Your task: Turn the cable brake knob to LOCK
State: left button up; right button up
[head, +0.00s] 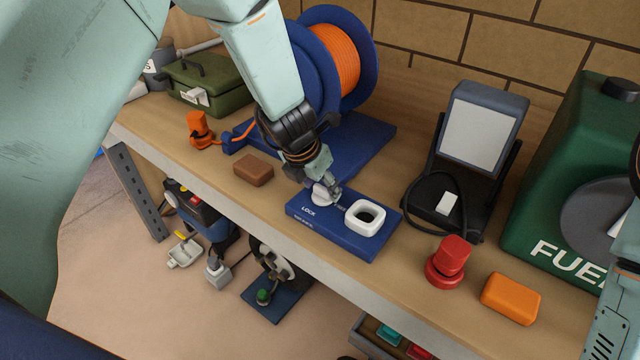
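The cable brake knob (321,197) is a small white piece on top of a flat blue box (347,241) at the bench's front. The word LOCK is printed on the box in front of the knob, with smaller lettering nearby that I cannot read. A white rounded ring (365,218) sits on the same box, to the right. My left gripper (328,188) reaches down from above, its fingertips at the knob and partly covering it. Whether the fingers are closed on it is unclear. My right arm shows only at the right edge; its gripper is out of view.
A blue reel with orange cable (337,57) stands behind the box. A brown block (254,170) and an orange plug (200,129) lie left. A black-framed lamp (484,124), red knob (449,262), orange block (510,299) and green fuel can (553,180) stand right.

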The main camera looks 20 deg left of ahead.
pick_arm(q)
jog(key=shift+s+d+r, duration=0.1)
jog(key=shift+d+r, duration=0.05)
jog(key=shift+d, duration=0.05)
jog(key=c, duration=0.4)
jog(key=shift+a, duration=0.1)
jog(key=c, duration=0.4)
